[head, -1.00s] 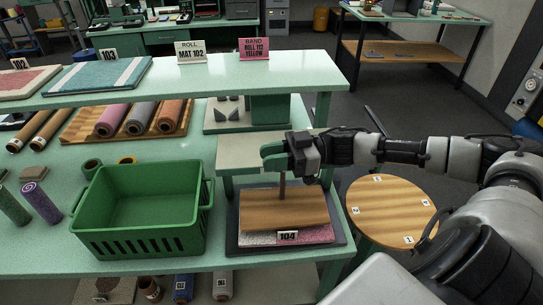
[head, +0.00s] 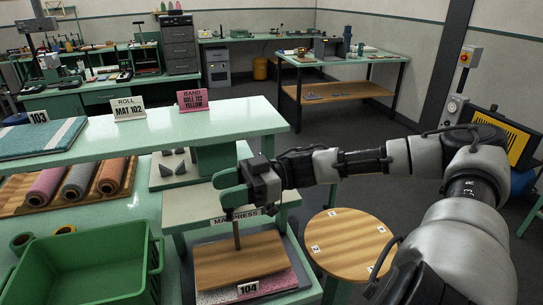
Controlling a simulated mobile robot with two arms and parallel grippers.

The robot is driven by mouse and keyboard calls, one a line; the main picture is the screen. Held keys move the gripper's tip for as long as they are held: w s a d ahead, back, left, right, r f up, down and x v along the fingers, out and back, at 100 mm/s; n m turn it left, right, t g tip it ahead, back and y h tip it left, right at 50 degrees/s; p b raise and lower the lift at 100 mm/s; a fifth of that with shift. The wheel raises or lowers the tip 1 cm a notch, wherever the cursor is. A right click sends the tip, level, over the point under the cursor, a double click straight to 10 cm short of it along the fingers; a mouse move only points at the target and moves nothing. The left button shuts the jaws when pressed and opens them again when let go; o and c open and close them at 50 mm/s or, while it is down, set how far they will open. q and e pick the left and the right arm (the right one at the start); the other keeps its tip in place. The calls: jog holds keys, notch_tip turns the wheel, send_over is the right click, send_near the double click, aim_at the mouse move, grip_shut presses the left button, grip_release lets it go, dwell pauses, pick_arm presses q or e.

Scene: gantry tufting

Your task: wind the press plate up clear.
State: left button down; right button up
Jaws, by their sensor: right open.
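The mat press (head: 195,206) stands on the bench at lower centre, with a "MAT PRESS" label on its pale crossbeam. Its wooden press plate (head: 225,262) hangs on a dark upright screw (head: 236,236). The plate lies over a speckled pink and grey mat (head: 284,286) with a "104" tag; I cannot tell whether a gap separates them. My right gripper (head: 231,189) is at the top of the screw, its jaws open. Green parts there hide the screw's top, and I cannot make out a separate handle. My left gripper is out of view.
A green basket (head: 80,268) stands left of the press. A raised shelf (head: 150,140) with label cards runs behind it. A round wooden stool-like table (head: 347,243) is right of the press, under my right arm. Open floor lies beyond.

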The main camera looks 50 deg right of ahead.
jog(key=s+d+r+b, duration=0.1)
jog(key=s+d+r, duration=0.3)
jog(key=s, duration=0.4)
jog(key=shift+s+r+b, duration=0.3)
jog(key=shift+r+b, duration=0.05)
jog(key=shift+r, duration=0.45)
